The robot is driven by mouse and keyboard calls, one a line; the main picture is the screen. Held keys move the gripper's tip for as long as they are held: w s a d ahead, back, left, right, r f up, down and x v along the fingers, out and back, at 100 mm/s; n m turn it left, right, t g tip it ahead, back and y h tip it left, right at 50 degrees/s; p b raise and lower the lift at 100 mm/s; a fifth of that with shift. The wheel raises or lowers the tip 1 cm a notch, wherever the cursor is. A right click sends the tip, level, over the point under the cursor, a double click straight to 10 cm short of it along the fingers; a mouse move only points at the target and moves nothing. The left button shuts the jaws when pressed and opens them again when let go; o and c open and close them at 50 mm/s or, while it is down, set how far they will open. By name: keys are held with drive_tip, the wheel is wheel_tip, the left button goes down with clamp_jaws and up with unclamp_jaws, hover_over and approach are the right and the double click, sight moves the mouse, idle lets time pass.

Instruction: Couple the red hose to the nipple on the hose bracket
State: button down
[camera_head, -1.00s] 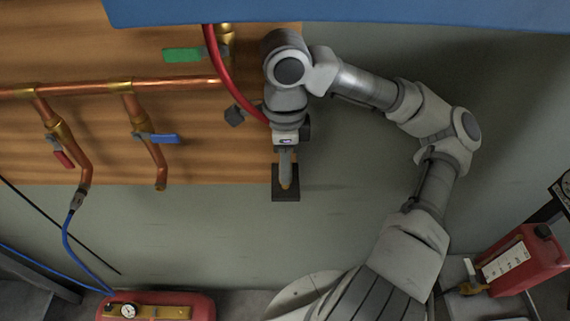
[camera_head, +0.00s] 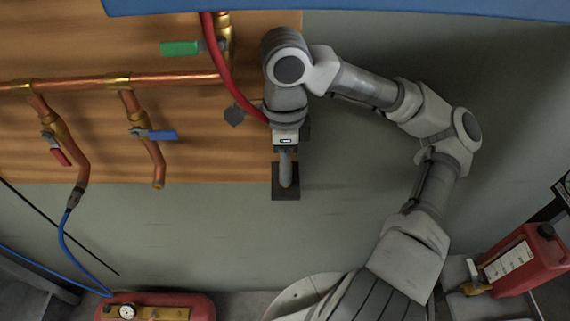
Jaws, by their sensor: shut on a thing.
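The red hose (camera_head: 223,73) comes down from the top and curves right. Its end goes out of sight at my gripper (camera_head: 286,140), so the held part is mostly hidden. My gripper points down the picture and is shut on the hose. A grey rounded piece (camera_head: 286,170) shows below the gripper, over the bracket; I cannot tell whether it is a finger or the hose's coupling. The dark hose bracket (camera_head: 278,192) is a square plate at the lower edge of the wooden board. Its nipple is hidden, so I cannot tell whether the hose is seated on it.
Copper pipes (camera_head: 165,80) cross the wooden board, with green (camera_head: 180,48), blue (camera_head: 160,135) and red (camera_head: 60,156) valve handles. A blue hose (camera_head: 66,245) hangs at left. A red tank (camera_head: 195,307) and a red canister (camera_head: 525,262) stand below. The wall beside the bracket is clear.

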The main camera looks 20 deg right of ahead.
drive_tip(key=shift+f, duration=0.25)
drive_tip(key=c, duration=0.5)
unclamp_jaws()
drive_tip(key=shift+c, duration=0.2)
drive_tip(key=shift+r, duration=0.15)
